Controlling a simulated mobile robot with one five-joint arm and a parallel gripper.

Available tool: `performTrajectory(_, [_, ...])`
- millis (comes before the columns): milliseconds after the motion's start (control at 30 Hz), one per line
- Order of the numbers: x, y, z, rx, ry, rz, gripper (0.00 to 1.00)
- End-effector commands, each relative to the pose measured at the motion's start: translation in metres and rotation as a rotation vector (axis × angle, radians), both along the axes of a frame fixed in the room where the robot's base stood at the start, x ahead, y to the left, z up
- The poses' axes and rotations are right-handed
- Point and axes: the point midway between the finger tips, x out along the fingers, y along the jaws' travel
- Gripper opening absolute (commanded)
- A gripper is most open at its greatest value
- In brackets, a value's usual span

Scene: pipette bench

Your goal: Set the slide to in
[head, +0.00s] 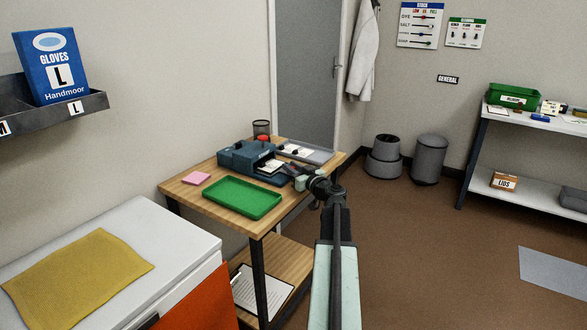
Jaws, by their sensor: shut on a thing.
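A dark blue bench device (240,157) with a red knob stands on the small wooden table. Its slide (270,168), with a pale top, sticks out from the device's right side toward my arm. My gripper (293,171) is at the outer end of the slide and is shut on it. The fingertips are small and dark here, so the exact grip point is hard to make out.
A green tray (243,198) lies in front of the device, with a pink pad (196,178) to its left. A grey tray (306,152) and a dark mesh cup (262,129) are behind. The wooden table's (190,189) left front corner is bare.

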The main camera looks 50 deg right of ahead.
Motion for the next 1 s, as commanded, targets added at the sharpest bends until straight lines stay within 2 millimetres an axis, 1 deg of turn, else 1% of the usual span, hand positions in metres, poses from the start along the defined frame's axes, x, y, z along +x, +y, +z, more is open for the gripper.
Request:
performTrajectory(33, [0.000, 0.002, 0.000, 0.000, 0.001, 0.007, 0.00])
performTrajectory(67, [-0.001, 0.002, -0.001, 0.000, 0.001, 0.006, 0.29])
performTrajectory(100, [-0.002, 0.001, -0.001, 0.000, 0.001, 0.005, 0.40])
performTrajectory(133, [-0.002, 0.001, -0.001, 0.000, 0.001, 0.004, 0.42])
performTrajectory(433, [-0.005, -0.001, -0.001, -0.001, 0.001, 0.001, 0.42])
performTrajectory(533, [-0.011, 0.000, -0.001, -0.001, 0.001, 0.000, 0.42])
performTrajectory(667, [-0.029, 0.006, -0.001, -0.001, 0.001, 0.000, 0.42])
performTrajectory(800, [-0.057, 0.013, -0.001, -0.001, 0.001, 0.000, 0.42])
performTrajectory(900, [-0.073, 0.016, -0.001, -0.001, 0.001, 0.000, 0.42])
performTrajectory(1000, [-0.079, 0.017, -0.001, -0.001, 0.001, 0.001, 0.42])
